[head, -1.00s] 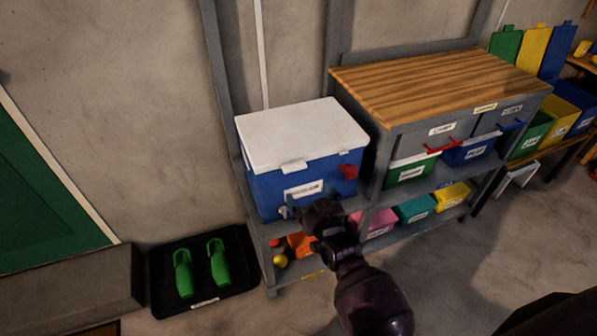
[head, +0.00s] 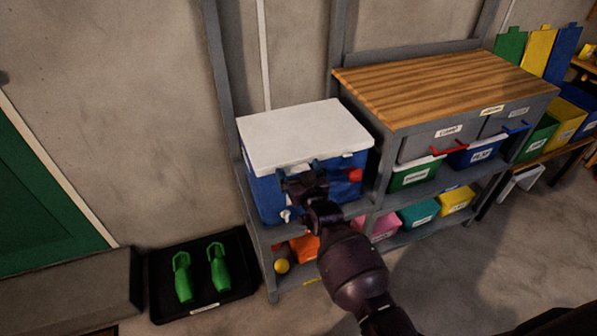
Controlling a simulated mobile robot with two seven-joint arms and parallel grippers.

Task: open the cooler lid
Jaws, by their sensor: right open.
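The cooler (head: 262,196) has a blue body and a white lid (head: 304,132), and stands on a grey shelf in the head view. The lid lies flat and closed on the body. My right gripper (head: 299,172) is open at the front of the cooler, just under the lid's front edge. It hides the lid's front latch and most of the front label. I cannot tell whether the fingers touch the lid. My left gripper is not in view.
A wood-topped workbench (head: 440,85) with drawers and coloured bins stands close on the cooler's right. A bare wall is behind the cooler.

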